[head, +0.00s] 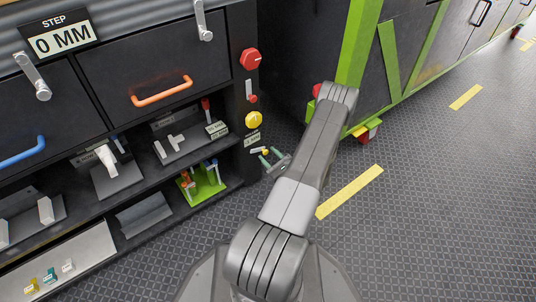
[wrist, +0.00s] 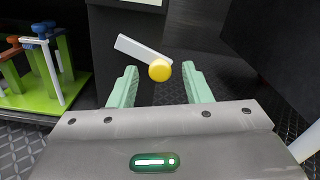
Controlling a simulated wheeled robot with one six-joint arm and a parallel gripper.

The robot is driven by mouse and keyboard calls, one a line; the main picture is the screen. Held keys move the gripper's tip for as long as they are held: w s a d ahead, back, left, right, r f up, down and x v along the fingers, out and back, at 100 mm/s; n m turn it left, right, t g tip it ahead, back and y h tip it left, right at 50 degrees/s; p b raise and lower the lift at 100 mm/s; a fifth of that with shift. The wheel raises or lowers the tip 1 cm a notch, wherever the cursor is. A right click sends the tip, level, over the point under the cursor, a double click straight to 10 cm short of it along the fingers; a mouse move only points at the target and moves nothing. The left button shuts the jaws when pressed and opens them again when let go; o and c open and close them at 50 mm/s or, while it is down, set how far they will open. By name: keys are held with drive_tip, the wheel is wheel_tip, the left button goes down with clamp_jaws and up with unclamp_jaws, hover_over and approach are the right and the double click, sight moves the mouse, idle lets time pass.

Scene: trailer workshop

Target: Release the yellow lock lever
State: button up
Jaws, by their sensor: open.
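The lock lever is a pale bar with a round yellow knob (wrist: 159,70) at its lower right end. The bar (wrist: 138,49) slopes up to the left, against a dark cabinet face. In the head view the small yellow knob (head: 265,152) shows low beside the cabinet's right corner post. My gripper (wrist: 159,75) is open, with pale green fingers to the left and right of the knob. The knob appears between the fingertips, and I cannot tell whether either finger touches it. In the head view my gripper (head: 271,155) is at the lever.
A green rack (head: 203,182) with coloured-handled pieces stands on the lower shelf, left of my gripper. A red knob (head: 250,59) and a larger yellow knob (head: 253,119) sit on the post above. A black, green-framed cabinet (head: 350,60) stands behind.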

drive_tip(key=p+v, duration=0.3)
drive_tip(key=v, duration=0.9)
drive_tip(key=shift+s+d, duration=0.15)
drive_tip(key=shift+s, duration=0.05)
drive_tip(key=b+x, duration=0.3)
drive_tip(key=x, duration=1.1)
drive_tip(key=shift+b, duration=0.35)
drive_tip(key=shift+s+d, duration=0.1)
drive_tip(key=shift+s, duration=0.05)
